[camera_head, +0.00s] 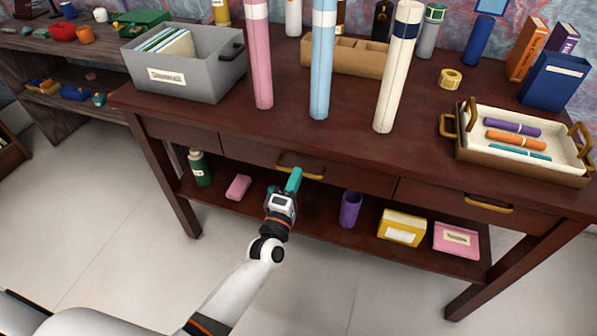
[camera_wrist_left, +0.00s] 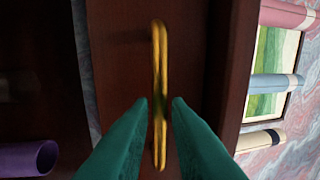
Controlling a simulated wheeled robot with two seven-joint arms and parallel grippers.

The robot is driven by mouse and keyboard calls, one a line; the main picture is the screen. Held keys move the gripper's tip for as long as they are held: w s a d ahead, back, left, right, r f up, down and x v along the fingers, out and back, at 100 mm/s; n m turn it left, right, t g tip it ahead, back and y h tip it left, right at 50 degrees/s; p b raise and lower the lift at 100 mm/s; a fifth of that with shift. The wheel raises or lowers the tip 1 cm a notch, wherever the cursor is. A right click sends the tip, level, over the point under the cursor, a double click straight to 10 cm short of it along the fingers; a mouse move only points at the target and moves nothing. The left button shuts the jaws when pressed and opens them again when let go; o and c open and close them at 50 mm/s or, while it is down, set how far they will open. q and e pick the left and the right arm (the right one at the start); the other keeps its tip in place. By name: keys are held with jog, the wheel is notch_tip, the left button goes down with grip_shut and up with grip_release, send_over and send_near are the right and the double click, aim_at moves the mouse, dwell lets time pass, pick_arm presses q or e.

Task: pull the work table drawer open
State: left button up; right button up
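The dark wooden work table (camera_head: 350,133) has a row of drawers under its top. The middle drawer (camera_head: 243,150) looks closed, with its front level with the frame. Its brass handle (camera_head: 314,176) also shows in the left wrist view (camera_wrist_left: 158,55). My left gripper (camera_head: 294,180) is at this handle. In the left wrist view its two teal fingers (camera_wrist_left: 159,102) stand apart, one on each side of the handle bar, with narrow gaps. The fingertips partly hide the handle in the head view. My right gripper is not in view.
A right drawer has its own handle (camera_head: 490,204). The lower shelf holds a green bottle (camera_head: 200,167), a purple cup (camera_head: 350,209) and a yellow box (camera_head: 402,228). Tall rolls, a grey bin (camera_head: 185,75) and a tray (camera_head: 520,160) stand on top. The floor in front is clear.

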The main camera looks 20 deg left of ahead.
pick_arm(q)
jog(key=shift+w+r, duration=0.25)
jog(key=shift+w, duration=1.05)
grip_shut()
jog(key=shift+s, duration=0.1)
